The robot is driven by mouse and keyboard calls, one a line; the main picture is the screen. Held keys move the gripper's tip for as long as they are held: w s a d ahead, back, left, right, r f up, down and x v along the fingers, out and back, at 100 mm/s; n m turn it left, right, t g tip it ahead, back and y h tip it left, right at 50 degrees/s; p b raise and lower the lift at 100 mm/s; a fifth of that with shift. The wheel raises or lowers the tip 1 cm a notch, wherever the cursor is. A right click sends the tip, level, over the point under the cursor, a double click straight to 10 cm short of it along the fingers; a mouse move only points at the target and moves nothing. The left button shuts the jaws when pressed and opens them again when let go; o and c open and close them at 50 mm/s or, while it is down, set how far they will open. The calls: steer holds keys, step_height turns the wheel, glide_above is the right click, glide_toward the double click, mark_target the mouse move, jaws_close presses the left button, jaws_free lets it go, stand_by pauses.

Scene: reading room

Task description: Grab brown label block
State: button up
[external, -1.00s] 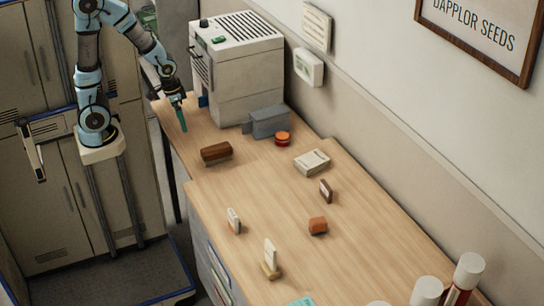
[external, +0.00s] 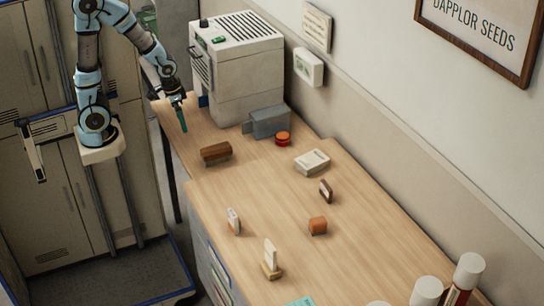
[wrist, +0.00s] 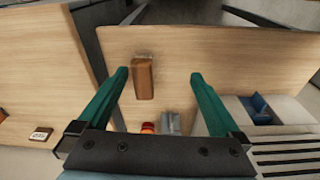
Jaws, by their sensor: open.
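The brown label block (external: 326,191) is a small dark brown block with a pale label on its face. It stands on the wooden counter right of the middle in the external view. In the wrist view a small brown-edged piece with a white label (wrist: 41,134), which appears to be this block, shows at the lower left. My gripper (external: 183,122) is at the far left end of the counter, well away from the block. Its teal fingers (wrist: 158,82) are apart and empty in the wrist view.
A longer brown block (external: 216,152) lies nearest my gripper and shows between the fingers from above (wrist: 143,77). A red jar (external: 282,139), white box (external: 312,162), orange-brown block (external: 318,226) and two upright pale pieces share the counter (external: 270,195). A large pale machine (external: 240,70) stands behind.

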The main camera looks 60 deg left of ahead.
steer(key=w+d+t+h, duration=0.2)
steer(key=w+d+t, duration=0.1)
steer(key=w+d, duration=0.85)
steer(key=t+y+b, duration=0.1)
steer(key=t, duration=0.8)
glide_toward(324, 186)
steer(key=shift+w+a+r, duration=0.1)
steer(key=shift+w+a, duration=0.05)
steer(key=shift+w, duration=0.05)
steer(key=p+x, duration=0.1)
steer(key=x, duration=0.4)
steer(key=shift+d+p+x, duration=0.15)
steer(key=shift+p+x, duration=0.35)
steer(key=shift+x, duration=0.85)
steer(key=shift+d+p+x, duration=0.2)
steer(key=shift+p+x, duration=0.3)
steer(key=shift+x, duration=0.9)
steer(key=shift+s, duration=0.1)
